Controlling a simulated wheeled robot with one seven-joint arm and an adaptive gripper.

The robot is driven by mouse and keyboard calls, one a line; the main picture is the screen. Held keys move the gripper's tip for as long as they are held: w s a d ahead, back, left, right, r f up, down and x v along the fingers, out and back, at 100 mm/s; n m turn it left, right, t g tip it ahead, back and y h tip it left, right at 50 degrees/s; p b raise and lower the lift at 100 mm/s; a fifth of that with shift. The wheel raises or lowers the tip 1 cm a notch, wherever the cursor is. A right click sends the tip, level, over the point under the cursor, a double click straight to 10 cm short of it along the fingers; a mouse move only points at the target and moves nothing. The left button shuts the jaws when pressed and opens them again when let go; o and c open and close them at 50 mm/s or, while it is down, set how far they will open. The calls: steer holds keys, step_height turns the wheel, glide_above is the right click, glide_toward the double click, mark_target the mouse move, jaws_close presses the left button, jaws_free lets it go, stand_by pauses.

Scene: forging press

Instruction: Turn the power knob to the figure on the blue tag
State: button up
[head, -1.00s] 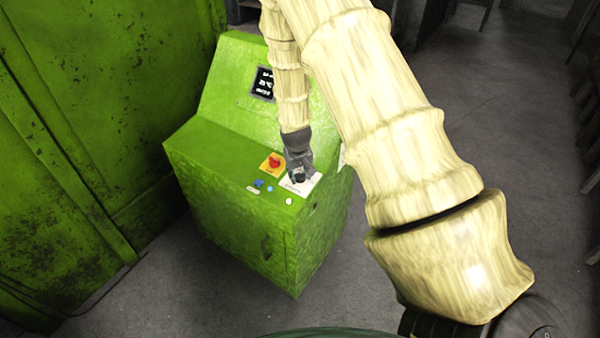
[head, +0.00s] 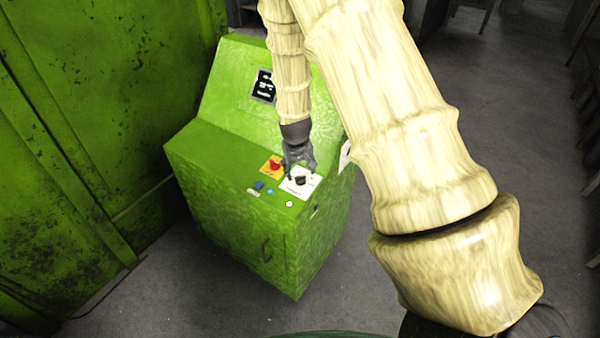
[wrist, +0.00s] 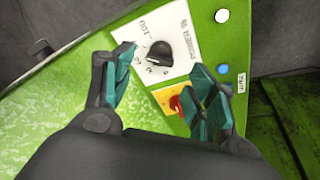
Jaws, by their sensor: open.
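The black power knob (head: 300,180) sits on a white scale plate on the green console's sloping top. In the wrist view the knob (wrist: 158,54) shows between and beyond my fingers, on a plate printed with figures, 100 among them. Which figure it points to is too small to tell. My gripper (head: 298,163) is open and empty, just behind and above the knob in the head view. In the wrist view its two teal-padded fingers (wrist: 163,64) are spread, apart from the knob. I cannot make out a blue tag with a figure in either view.
A red knob on a yellow plate (head: 267,168) is left of the scale plate. Blue buttons (head: 259,185) and a white button (head: 289,204) lie along the front edge. A dark display (head: 263,87) is on the upright panel. A large green machine wall (head: 95,120) stands left.

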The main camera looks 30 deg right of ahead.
steer(key=v, duration=0.7)
steer(key=shift+r, duration=0.15)
stand_by(0.3)
steer(key=shift+n+g, duration=0.3)
steer(key=shift+n, duration=0.1)
steer(key=s+a+f, duration=0.1)
steer(key=s+f, duration=0.1)
steer(key=f, duration=0.1)
steer(key=s+a+f, duration=0.1)
steer(key=s+f, duration=0.1)
steer(key=f, duration=0.2)
steer(key=s+a+f, duration=0.2)
steer(key=f, duration=0.1)
steer(key=shift+s+a+f, duration=0.15)
steer(key=shift+s, duration=0.1)
steer(key=s+a+f, duration=0.4)
steer(key=s+f, duration=0.1)
steer(key=s, duration=0.5)
steer(key=s+a+f+n+g+y, duration=0.1)
steer(key=s+a+f, duration=0.4)
steer(key=s, duration=0.5)
steer(key=s+a+f+n+y, duration=0.1)
steer(key=s+a+f, duration=0.4)
steer(key=s, duration=0.5)
step_height(320, 180, down, 2)
steer(key=shift+g, duration=0.4)
steer(key=shift+s, duration=0.15)
